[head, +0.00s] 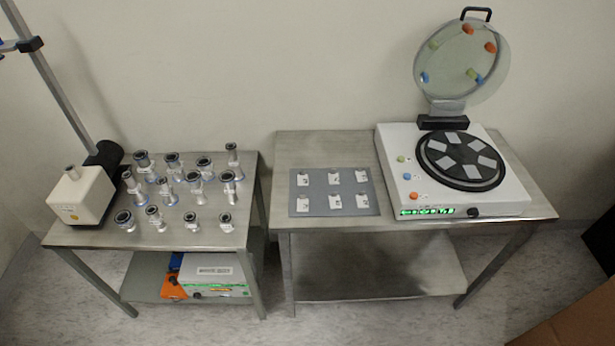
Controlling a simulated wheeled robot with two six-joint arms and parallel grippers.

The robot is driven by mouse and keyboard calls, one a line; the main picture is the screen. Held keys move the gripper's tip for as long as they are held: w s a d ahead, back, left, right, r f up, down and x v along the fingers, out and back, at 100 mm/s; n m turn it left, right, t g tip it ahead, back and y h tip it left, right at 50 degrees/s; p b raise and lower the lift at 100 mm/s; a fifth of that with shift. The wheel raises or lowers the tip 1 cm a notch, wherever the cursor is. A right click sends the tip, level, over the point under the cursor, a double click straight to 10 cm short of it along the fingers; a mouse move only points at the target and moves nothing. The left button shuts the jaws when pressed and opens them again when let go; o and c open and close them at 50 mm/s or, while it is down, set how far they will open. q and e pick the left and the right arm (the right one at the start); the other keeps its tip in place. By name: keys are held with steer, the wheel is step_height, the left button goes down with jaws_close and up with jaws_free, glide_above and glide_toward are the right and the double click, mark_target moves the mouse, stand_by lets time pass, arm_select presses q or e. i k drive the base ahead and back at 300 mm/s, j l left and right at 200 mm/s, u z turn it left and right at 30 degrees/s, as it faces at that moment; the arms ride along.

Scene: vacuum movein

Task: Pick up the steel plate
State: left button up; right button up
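A flat blue-grey plate (371,207), which looks like the steel plate, lies on the right metal table (345,250), left of the white machine. Several small white pieces with dark marks lie on it in two rows. Its edges are all visible and nothing covers it from above. Neither of my grippers shows in the head view.
A white machine (394,163) with a dark round platter and raised clear lid (455,65) stands right of the plate. The left table (90,236) holds several metal flanged fittings and a white box (78,195) beside a pole. A brown box edge (575,320) shows at lower right.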

mark_target(302, 178)
steer(key=i+l+u, duration=0.1)
steer(key=l, duration=0.25)
steer(key=i+l+u, duration=0.1)
steer(key=l, duration=0.25)
steer(key=i+l, duration=0.25)
steer(key=i+l+u, duration=0.15)
steer(key=l, duration=0.3)
